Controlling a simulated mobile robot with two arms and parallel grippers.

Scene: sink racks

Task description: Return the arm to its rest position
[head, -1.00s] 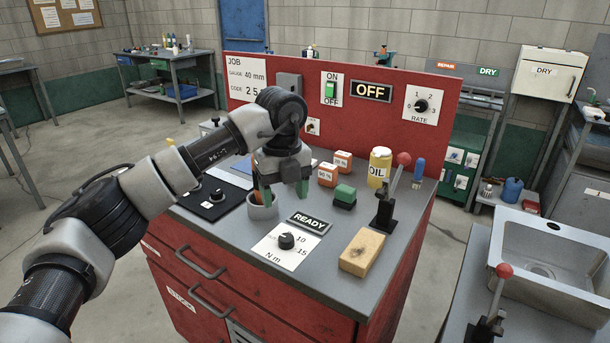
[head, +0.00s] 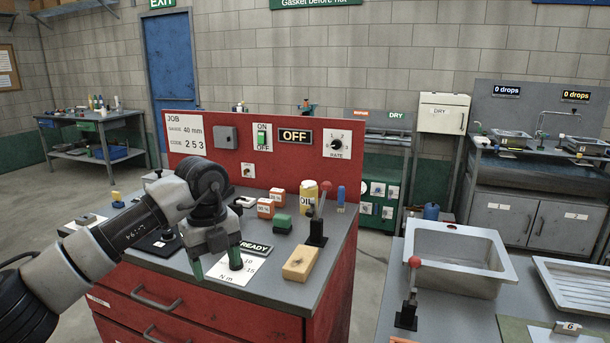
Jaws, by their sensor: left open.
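My left gripper (head: 217,268) shows in the head view, coming in from the left on my grey and black arm. Its green-tipped fingers point down and are spread apart, with nothing seen between them. My right gripper is out of view.
A wooden block (head: 300,263), a red-knobbed lever (head: 317,238), an OIL can (head: 309,198), a green block (head: 282,223) and orange boxes (head: 265,208) stand on the bench. A metal sink (head: 455,262) and another lever (head: 408,312) are at right.

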